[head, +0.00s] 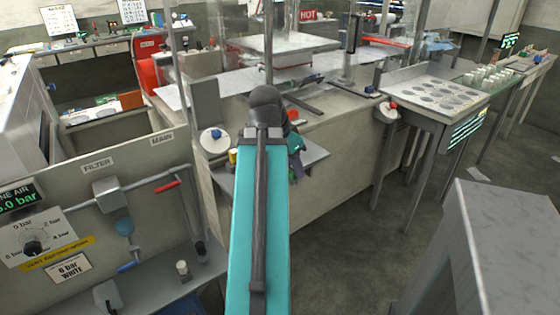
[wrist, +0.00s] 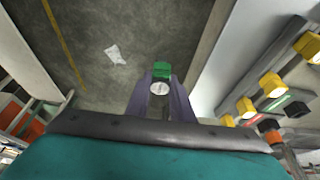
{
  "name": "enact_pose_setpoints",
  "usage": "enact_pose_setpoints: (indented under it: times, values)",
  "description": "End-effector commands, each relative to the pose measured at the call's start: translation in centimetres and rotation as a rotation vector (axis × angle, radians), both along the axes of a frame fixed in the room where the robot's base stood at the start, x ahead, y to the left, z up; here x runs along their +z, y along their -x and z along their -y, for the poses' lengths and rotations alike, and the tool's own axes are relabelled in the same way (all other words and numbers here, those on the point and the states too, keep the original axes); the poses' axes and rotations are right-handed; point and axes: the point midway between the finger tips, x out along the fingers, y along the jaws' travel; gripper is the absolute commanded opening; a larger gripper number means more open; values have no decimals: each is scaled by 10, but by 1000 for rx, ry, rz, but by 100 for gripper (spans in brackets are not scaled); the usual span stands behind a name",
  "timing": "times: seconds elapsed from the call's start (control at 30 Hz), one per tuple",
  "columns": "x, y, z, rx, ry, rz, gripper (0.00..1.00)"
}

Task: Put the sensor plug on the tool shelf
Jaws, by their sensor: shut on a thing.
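A small green plug with a round pale face (wrist: 161,80), which I take for the sensor plug, is between the fingertips of my gripper (wrist: 160,92) in the wrist view. My gripper is shut on it. In the head view my gripper (head: 296,145) is partly hidden behind my own arm, and I cannot make out the plug there. A small grey shelf (head: 314,154) juts from the bench front close to my gripper; it may be the tool shelf. I cannot tell whether my gripper is above it or in front of it.
A grey cabinet (head: 500,240) stands at right. Yellow fittings (wrist: 271,85) line the wrist view's right. Open floor (head: 350,265) lies in front.

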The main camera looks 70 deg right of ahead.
Motion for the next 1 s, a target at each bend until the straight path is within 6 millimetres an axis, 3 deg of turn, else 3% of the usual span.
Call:
enact_pose_setpoints:
  times: [1.0]
  values:
    - [3, -13, 15, 6, -1, -3, 0]
